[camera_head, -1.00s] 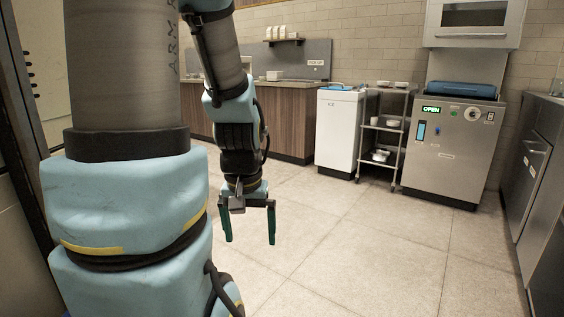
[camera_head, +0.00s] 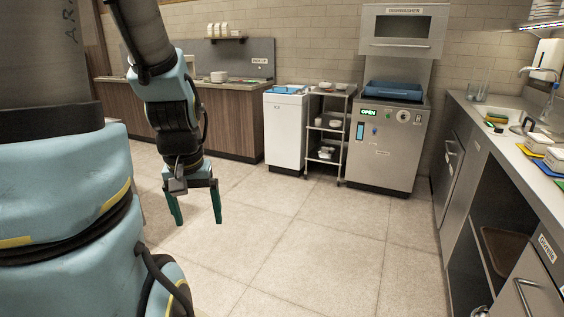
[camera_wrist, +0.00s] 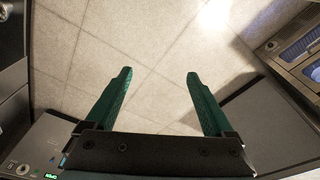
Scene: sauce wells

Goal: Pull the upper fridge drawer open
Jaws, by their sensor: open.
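My gripper (camera_head: 198,221) hangs from the arm over the tiled floor at left of centre in the head view, fingers pointing down, open and empty. In the wrist view its two green fingers (camera_wrist: 159,74) stand apart with only floor between them. No drawer front is plainly marked as a fridge. A steel drawer front with a bar handle (camera_head: 525,297) and a small label shows at the lower right of the head view, far from my gripper. I cannot tell whether it is the upper fridge drawer. Another steel front with a handle (camera_head: 452,150) stands farther back; it looks shut.
A steel counter (camera_head: 500,135) with a sink runs along the right, with an open shelf space below. A dishwasher (camera_head: 386,145), a wire cart (camera_head: 329,122) and a white cabinet (camera_head: 285,132) stand at the back. The middle floor is clear.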

